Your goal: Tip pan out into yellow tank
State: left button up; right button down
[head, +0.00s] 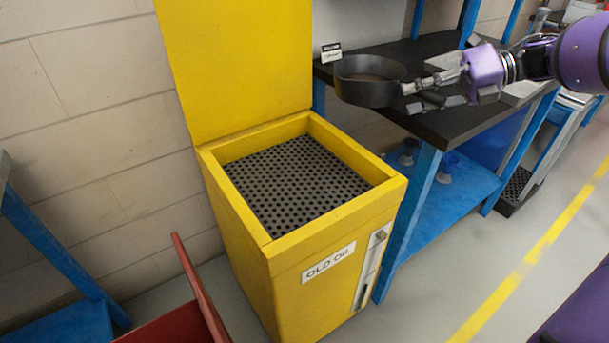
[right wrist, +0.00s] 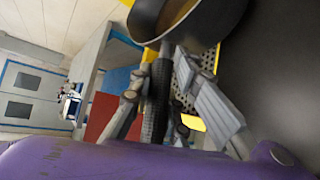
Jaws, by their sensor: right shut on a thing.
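The pan (head: 368,84) is a round, dark pan, held about level in the head view, up and to the right of the yellow tank. It also shows at the top of the right wrist view (right wrist: 215,32), with brownish contents inside. My left gripper is not in view.
A dark-topped workbench (head: 455,122) with blue legs stands right of the tank, under my right arm. A red panel (head: 200,290) stands at the tank's lower left. A pale block wall (head: 90,130) is behind. Open floor (head: 450,270) lies at the right front.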

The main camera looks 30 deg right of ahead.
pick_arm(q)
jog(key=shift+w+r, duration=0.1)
pick_arm(e)
jog(key=shift+r, duration=0.2)
